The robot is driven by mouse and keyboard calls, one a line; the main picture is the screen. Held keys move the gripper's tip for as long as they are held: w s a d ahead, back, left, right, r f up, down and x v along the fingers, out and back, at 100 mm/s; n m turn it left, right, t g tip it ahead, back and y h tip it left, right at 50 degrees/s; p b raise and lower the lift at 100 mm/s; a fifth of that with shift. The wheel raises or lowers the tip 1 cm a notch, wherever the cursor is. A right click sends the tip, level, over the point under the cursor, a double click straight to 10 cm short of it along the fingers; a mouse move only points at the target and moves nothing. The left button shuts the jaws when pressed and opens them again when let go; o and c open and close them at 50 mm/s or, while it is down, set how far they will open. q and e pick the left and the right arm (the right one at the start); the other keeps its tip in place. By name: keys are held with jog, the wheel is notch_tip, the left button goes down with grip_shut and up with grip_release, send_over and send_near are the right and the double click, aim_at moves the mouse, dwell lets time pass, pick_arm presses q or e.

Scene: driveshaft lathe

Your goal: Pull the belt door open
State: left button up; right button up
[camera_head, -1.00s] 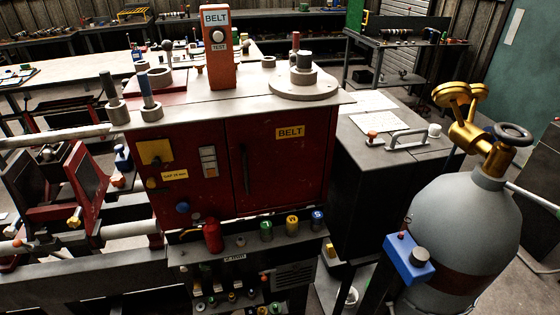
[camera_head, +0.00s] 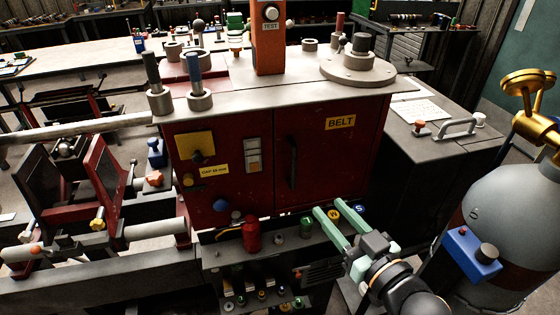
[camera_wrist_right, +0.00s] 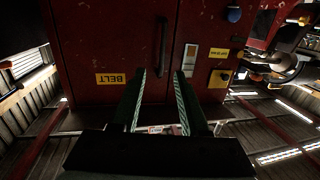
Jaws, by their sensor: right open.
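The belt door (camera_head: 335,165) is a dark red panel on the right half of the red machine cabinet and looks shut. It bears a yellow BELT label (camera_head: 340,122). Its black vertical handle (camera_head: 292,163) is near the door's left edge. My right gripper (camera_head: 325,209) is open and empty, in front of and below the door, to the right of the handle in the head view. In the right wrist view, which is upside down, the open fingers (camera_wrist_right: 160,76) point at the door and the handle (camera_wrist_right: 162,45) lies beyond the gap between them. My left gripper is out of view.
A shelf (camera_head: 275,243) below the door carries a red bottle (camera_head: 251,234) and several coloured caps close to my right gripper. A gas cylinder (camera_head: 510,215) stands at the right. A dark cabinet (camera_head: 430,160) stands beside the machine.

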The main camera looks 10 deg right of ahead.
aim_at(295, 162)
jog(key=shift+t, duration=0.3)
jog(key=x, duration=0.3)
jog(key=r+b+x, duration=0.1)
jog(key=x, duration=0.3)
jog(key=r+x, duration=0.1)
jog(key=x, duration=0.3)
jog(key=shift+w+a+r, duration=0.15)
jog(key=shift+a+r, duration=0.05)
jog(key=shift+a, duration=0.1)
jog(key=shift+w+a, duration=0.2)
jog(key=shift+w, duration=0.5)
jog(key=shift+f, duration=0.1)
grip_shut()
dwell(0.3)
